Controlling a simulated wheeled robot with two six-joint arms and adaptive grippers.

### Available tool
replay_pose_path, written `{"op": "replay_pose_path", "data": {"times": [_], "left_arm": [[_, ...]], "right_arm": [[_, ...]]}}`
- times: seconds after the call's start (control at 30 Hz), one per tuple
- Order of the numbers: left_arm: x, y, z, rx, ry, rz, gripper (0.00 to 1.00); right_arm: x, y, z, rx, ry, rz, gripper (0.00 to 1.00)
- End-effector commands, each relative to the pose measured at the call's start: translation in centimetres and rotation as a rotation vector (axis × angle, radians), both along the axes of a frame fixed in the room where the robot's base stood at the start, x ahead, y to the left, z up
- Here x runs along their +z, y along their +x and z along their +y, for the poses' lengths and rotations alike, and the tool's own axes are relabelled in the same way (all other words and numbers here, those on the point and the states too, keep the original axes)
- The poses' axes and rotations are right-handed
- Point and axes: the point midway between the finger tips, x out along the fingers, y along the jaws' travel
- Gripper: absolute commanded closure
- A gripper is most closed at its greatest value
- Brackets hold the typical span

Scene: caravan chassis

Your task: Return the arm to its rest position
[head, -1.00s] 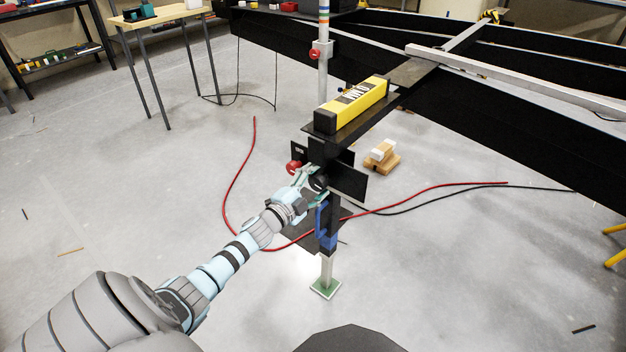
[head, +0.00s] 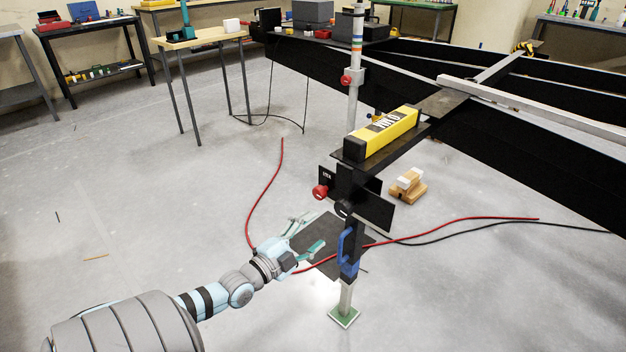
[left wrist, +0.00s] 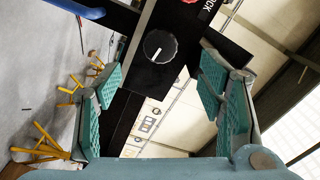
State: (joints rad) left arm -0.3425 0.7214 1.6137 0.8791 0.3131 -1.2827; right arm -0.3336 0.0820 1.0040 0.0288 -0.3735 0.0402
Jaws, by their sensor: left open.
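My left gripper (head: 308,238) is open and empty in the head view, to the left of the jack post and apart from it. In the left wrist view its two teal-padded fingers (left wrist: 165,95) stand wide apart. Between and beyond them is a black plate with a round black knob (left wrist: 160,46) that has a white mark. The knob also shows on the post in the head view (head: 343,208). A red knob (head: 320,192) sits just left of it. My right gripper is not in view.
A blue handle (head: 343,246) is on the post, above a green foot pad (head: 344,316). A red cable (head: 262,195) lies on the floor. Open floor is at the left.

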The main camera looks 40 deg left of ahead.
Motion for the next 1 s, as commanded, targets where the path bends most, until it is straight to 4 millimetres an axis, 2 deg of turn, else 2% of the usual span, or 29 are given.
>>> {"op": "replay_pose_path", "data": {"times": [0.33,0.4,0.43,0.47,0.57,0.6,0.67,0.7,0.73,0.8,0.87,0.93,0.97,1.0], "left_arm": [[-0.1,0.0,0.0,0.000,-0.034,0.002,0.38],[-1.0,0.0,-0.2,-0.007,-0.135,0.042,0.38],[-2.3,-0.2,0.0,-0.004,-0.186,0.089,0.38],[-4.3,-0.7,0.4,0.011,-0.241,0.155,0.38],[-13.2,-4.1,1.4,0.147,-0.447,0.389,0.38],[-17.2,-6.3,1.4,0.227,-0.533,0.483,0.38],[-22.7,-10.0,0.8,0.357,-0.644,0.610,0.38],[-25.9,-12.6,-0.1,0.441,-0.706,0.684,0.38],[-28.1,-14.6,-0.9,0.501,-0.746,0.736,0.38],[-32.4,-19.0,-3.4,0.625,-0.817,0.847,0.38],[-35.2,-22.4,-6.2,0.703,-0.856,0.930,0.38],[-37.6,-25.8,-10.2,0.753,-0.880,1.023,0.38],[-38.4,-26.8,-12.2,0.756,-0.892,1.057,0.38],[-39.1,-27.7,-15.2,0.757,-0.931,1.086,0.38]], "right_arm": [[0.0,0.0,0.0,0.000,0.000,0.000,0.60],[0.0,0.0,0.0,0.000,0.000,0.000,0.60],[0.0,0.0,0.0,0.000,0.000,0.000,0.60],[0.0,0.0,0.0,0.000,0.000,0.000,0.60],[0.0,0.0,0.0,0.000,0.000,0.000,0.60],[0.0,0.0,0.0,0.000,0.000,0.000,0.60],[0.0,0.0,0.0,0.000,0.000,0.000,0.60],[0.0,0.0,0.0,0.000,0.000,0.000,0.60],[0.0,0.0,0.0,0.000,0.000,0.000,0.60],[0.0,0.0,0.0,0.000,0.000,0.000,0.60],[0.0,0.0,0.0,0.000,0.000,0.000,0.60],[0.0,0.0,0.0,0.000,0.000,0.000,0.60],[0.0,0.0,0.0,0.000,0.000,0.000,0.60],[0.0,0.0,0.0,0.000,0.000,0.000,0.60]]}}
